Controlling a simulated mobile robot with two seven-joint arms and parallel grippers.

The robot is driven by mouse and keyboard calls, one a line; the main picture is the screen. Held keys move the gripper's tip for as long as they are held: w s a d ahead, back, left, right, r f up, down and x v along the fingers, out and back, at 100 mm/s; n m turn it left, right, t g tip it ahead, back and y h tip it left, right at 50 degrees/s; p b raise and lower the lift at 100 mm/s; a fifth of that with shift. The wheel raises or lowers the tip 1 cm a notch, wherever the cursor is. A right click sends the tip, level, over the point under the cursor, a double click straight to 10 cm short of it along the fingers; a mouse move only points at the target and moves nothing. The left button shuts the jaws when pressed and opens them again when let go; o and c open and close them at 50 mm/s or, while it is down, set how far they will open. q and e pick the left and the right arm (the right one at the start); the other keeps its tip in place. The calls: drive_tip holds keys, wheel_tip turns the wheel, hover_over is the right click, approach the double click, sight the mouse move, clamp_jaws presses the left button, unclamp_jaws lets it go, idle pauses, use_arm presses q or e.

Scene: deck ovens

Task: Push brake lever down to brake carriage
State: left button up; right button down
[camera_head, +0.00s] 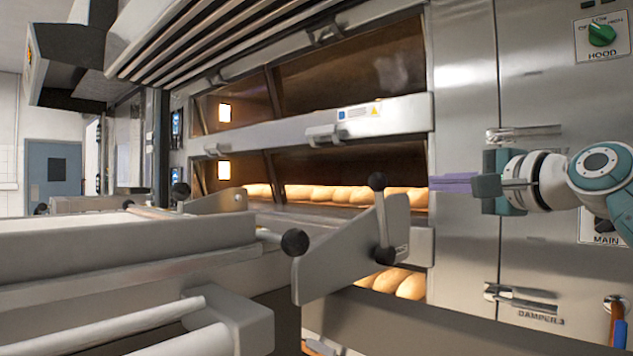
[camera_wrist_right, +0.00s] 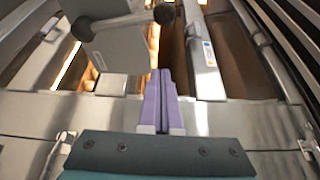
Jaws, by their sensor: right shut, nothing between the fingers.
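The loading carriage (camera_head: 130,255) stands at the left, with a grey side plate (camera_head: 345,250) at its right end. A lever with a black ball knob (camera_head: 377,181) stands upright against this plate. Another black ball knob (camera_head: 294,242) is at the plate's left end. I cannot tell which one belongs to the brake. My right gripper (camera_head: 435,183) is shut and empty, its purple fingers pointing left. It is to the right of the upright lever, apart from it. In the right wrist view the shut fingers (camera_wrist_right: 160,78) point toward the plate (camera_wrist_right: 122,45). My left gripper is not in view.
The deck oven (camera_head: 465,90) fills the background, with bread loaves (camera_head: 340,194) on its decks. Door handles (camera_head: 525,133) and a hood knob (camera_head: 601,34) are on the right panel. A blue door (camera_head: 53,169) is far left.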

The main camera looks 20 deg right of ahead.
drive_tip(key=w, duration=0.8)
drive_tip(key=a+p, duration=0.1)
drive_tip(key=s+a+p, duration=0.1)
drive_tip(key=a, duration=0.1)
drive_tip(key=s+a+p, duration=0.1)
drive_tip(key=shift+a+p, duration=0.2)
drive_tip(key=shift+p, duration=0.2)
drive_tip(key=s+a+f+n+t+y+b, duration=0.1)
drive_tip(key=a+f+n+b, duration=0.1)
drive_tip(key=b, duration=0.6)
drive_tip(key=s+a+f+n+t+y+b, duration=0.1)
drive_tip(key=s+a+f+n+b, duration=0.1)
drive_tip(key=n+b, duration=0.4)
drive_tip(key=s+a+f+n+t+y+b, duration=0.1)
drive_tip(key=s+a+f+n+y+b, duration=0.1)
drive_tip(key=b, duration=0.8)
drive_tip(key=shift+s+a+f+n+t, duration=0.1)
drive_tip(key=shift+a+f+n, duration=0.15)
drive_tip(key=shift+a+n, duration=0.25)
drive_tip(key=shift+w+a+f+n+t, duration=0.1)
drive_tip(key=shift+a+f+n, duration=0.1)
drive_tip(key=shift+a+n, duration=0.3)
drive_tip(key=shift+s+a+f+n+t, duration=0.1)
drive_tip(key=shift+a+f+n, duration=0.15)
drive_tip(key=shift+a+n, duration=0.25)
drive_tip(key=shift+a+f+n+y+b, duration=0.1)
drive_tip(key=shift+n+y+b, duration=0.45)
drive_tip(key=shift+b, duration=0.35)
